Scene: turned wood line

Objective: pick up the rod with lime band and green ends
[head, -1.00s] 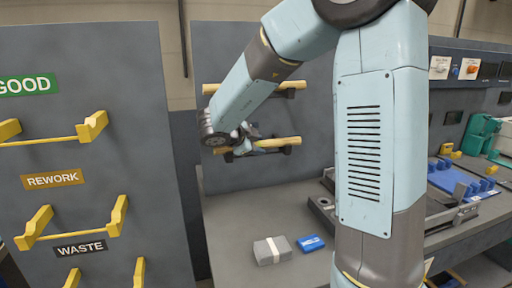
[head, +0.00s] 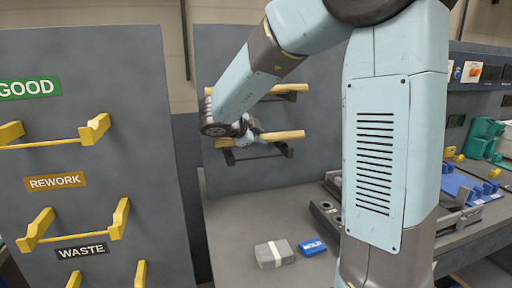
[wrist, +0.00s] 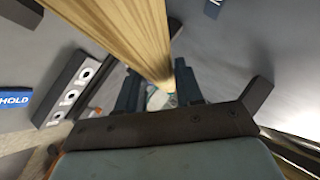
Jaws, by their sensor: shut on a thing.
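My gripper (head: 246,134) is shut on a pale wooden rod (head: 283,135) in front of the grey back panel. The rod is nearly level and sits a little above a dark lower rack (head: 264,154). In the wrist view the rod (wrist: 125,35) runs from the top edge down between the two dark fingers of the gripper (wrist: 158,92). I see plain wood grain on it; no lime band or green ends can be made out. The forearm and gripper hide part of it.
Another wooden rod (head: 288,88) lies on the upper rack, partly behind my arm. A board with yellow holders (head: 70,225) labelled good, rework and waste stands left. A grey block (head: 275,254) and a blue box (head: 312,247) lie on the bench below.

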